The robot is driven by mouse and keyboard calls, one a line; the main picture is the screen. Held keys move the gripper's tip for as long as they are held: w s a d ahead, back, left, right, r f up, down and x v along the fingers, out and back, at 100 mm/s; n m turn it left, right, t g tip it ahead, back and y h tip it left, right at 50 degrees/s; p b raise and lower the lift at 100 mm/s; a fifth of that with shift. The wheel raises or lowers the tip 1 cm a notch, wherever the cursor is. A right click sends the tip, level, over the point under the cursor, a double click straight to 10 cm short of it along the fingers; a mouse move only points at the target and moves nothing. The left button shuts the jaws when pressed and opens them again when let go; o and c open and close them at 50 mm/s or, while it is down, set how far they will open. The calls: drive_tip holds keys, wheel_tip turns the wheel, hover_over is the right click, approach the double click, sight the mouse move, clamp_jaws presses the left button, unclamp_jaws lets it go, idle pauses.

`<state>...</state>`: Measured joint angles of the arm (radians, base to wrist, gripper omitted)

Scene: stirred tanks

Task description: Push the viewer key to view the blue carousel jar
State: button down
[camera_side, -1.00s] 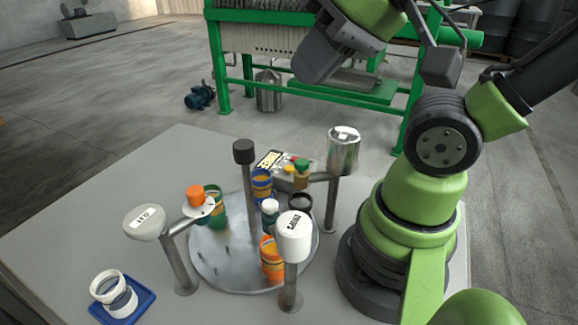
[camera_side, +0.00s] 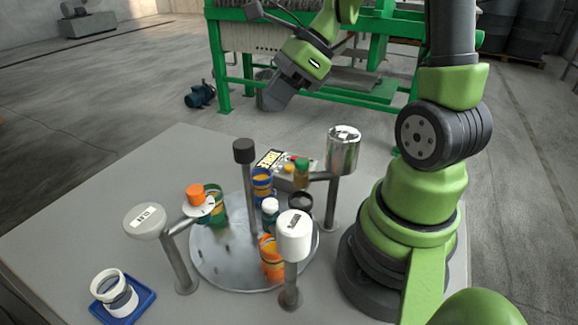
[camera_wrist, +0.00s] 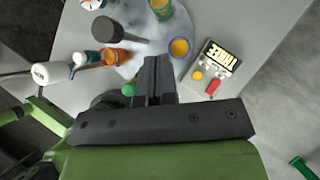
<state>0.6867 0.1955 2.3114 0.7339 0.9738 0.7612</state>
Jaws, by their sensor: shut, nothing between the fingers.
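The blue jar (camera_side: 262,186) with amber contents stands at the back of the round metal carousel (camera_side: 220,265); it also shows in the wrist view (camera_wrist: 181,48). A control box (camera_side: 285,178) with a lettered display sits behind it. In the wrist view the box (camera_wrist: 200,72) shows a yellow key (camera_wrist: 197,76) and a red key (camera_wrist: 213,87); I cannot tell which is the viewer key. My gripper (camera_side: 270,102) is shut and empty, raised above the table's back. In the wrist view its fingers (camera_wrist: 158,62) point toward the carousel, left of the box.
An orange jar (camera_side: 272,262) and a green jar (camera_side: 218,208) stand on the carousel. Posts hold a white tank (camera_side: 294,238), a steel tank (camera_side: 343,150) and a pale tank (camera_side: 144,222). A dark-topped post (camera_side: 245,152) rises near the middle. A blue tray (camera_side: 143,303) lies front left.

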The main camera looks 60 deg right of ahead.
sight(290, 165)
drive_tip(key=d+f+m+t, duration=0.2)
drive_tip(key=d+f+m, duration=0.3)
drive_tip(key=m, duration=0.4)
drive_tip(key=shift+w+d+f+m, duration=0.2)
drive_tip(key=shift+w+d+m, duration=0.1)
drive_tip(key=shift+d, duration=0.35)
drive_tip(key=shift+f, duration=4.4)
drive_tip(key=shift+f, duration=0.15)
drive_tip(key=shift+f, duration=0.25)
drive_tip(key=shift+f, duration=0.5)
drive_tip(key=shift+r, duration=0.95)
